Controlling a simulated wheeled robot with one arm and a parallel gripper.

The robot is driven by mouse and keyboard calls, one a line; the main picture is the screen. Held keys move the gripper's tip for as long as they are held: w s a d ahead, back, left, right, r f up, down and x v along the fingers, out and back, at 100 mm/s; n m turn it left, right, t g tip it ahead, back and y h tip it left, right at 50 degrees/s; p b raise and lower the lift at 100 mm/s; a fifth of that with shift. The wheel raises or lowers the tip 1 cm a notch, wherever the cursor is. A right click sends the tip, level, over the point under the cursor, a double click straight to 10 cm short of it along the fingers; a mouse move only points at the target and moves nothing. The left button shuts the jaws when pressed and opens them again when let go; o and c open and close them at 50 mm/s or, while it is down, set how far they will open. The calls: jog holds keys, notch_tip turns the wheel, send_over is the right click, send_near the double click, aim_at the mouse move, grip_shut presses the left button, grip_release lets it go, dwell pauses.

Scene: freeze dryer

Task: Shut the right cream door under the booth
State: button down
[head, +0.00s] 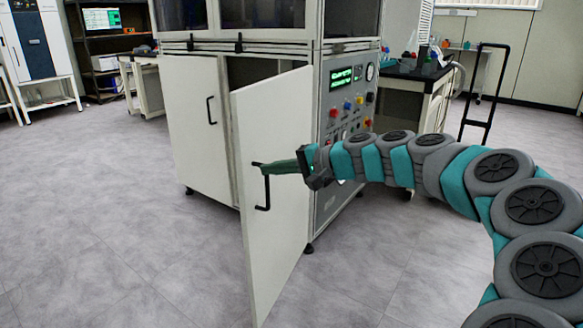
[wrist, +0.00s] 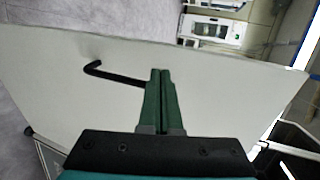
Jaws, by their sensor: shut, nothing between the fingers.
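In the wrist view the door (wrist: 75,95) fills most of the picture, and the shut fingertips (wrist: 160,75) are beside the end of the black handle (wrist: 112,76). I cannot tell whether they touch the door or handle.
The left cream door (head: 192,125) looks closed. A control panel (head: 347,100) with coloured knobs is on the booth's side, right of the open door. A black-framed cart (head: 483,95) stands at the right. The grey floor (head: 110,220) left of the door is clear.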

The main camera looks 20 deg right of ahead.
aim_at(248, 168)
jog(key=shift+w+a, duration=1)
jog(key=shift+a, duration=0.15)
